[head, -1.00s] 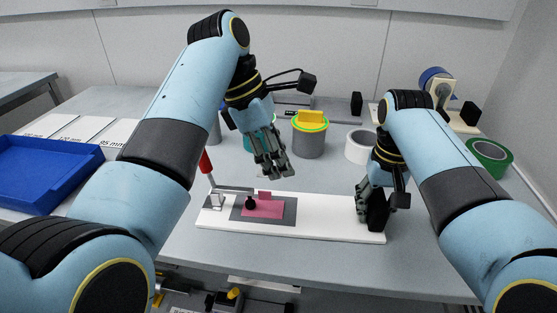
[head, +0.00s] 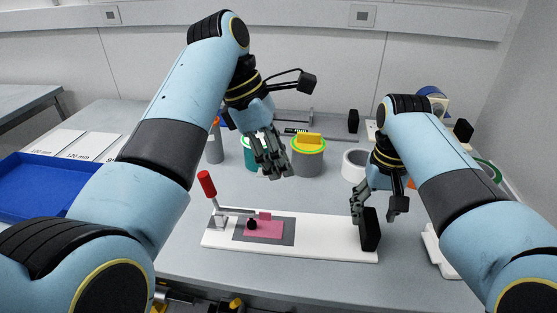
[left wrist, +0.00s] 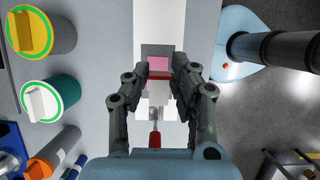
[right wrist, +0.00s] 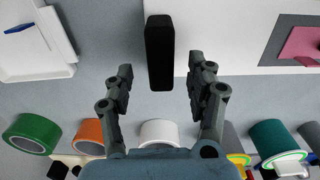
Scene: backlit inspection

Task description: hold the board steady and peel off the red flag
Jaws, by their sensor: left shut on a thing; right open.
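The white board (head: 330,240) lies on the bench. On it are a grey patch with a pink-red sheet (head: 270,231), a small upright pink-red tab (head: 264,215), and a red-handled clamp (head: 207,184) whose black foot presses the sheet. A black block (head: 370,229) stands at the board's right end. My left gripper (head: 272,165) is above and behind the board, shut on a small pale thing with a red edge (left wrist: 159,90). I cannot tell whether that is the red flag. My right gripper (head: 358,206) is open, its fingers either side of the black block (right wrist: 159,52) in the right wrist view, apart from it.
Behind the board stand a grey pot with a green rim and yellow top (head: 308,160), a teal pot (head: 250,155) and a white roll (head: 354,165). A blue tray (head: 35,190) is at the left. A white tray (right wrist: 30,50) lies beside the board's block end.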

